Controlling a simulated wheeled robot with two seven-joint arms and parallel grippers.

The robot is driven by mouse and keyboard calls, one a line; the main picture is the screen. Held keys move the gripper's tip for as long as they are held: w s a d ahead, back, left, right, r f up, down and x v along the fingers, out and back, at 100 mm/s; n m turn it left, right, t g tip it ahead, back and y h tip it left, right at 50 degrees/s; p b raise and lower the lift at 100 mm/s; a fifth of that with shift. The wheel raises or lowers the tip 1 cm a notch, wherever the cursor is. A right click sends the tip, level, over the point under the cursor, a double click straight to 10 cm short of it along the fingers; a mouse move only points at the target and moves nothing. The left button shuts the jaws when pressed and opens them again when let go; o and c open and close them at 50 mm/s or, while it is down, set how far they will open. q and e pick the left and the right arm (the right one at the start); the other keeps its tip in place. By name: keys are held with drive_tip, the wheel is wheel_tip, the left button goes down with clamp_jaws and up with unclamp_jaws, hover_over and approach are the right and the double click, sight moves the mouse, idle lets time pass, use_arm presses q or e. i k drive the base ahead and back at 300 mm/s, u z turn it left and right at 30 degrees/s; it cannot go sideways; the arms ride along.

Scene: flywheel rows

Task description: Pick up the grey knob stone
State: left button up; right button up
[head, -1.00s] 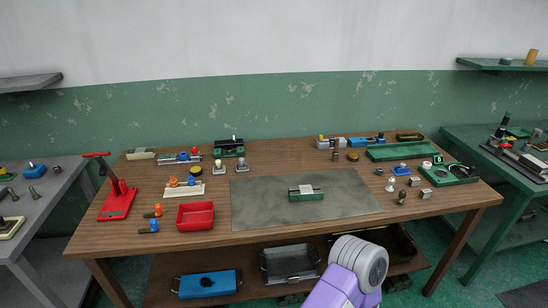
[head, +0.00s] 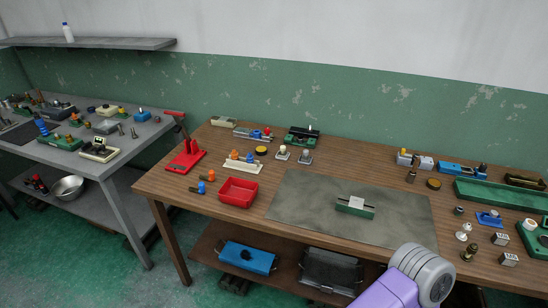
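The left one (head: 283,153) has a pale knob on a light base. The right one (head: 305,157) has a grey-looking base with a dark-and-pale knob. They are too small to tell surely which is the grey knob stone. Both stand upright and apart, with nothing holding them. A purple and grey link of my own arm enters at the lower right. Neither of my grippers shows.
The grey mat (head: 300,208) bears a green block with a light plate (head: 355,206). A grey side table (head: 110,169) stands left.

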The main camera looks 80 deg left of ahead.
sight(305, 159)
drive_tip(key=u, duration=2.1)
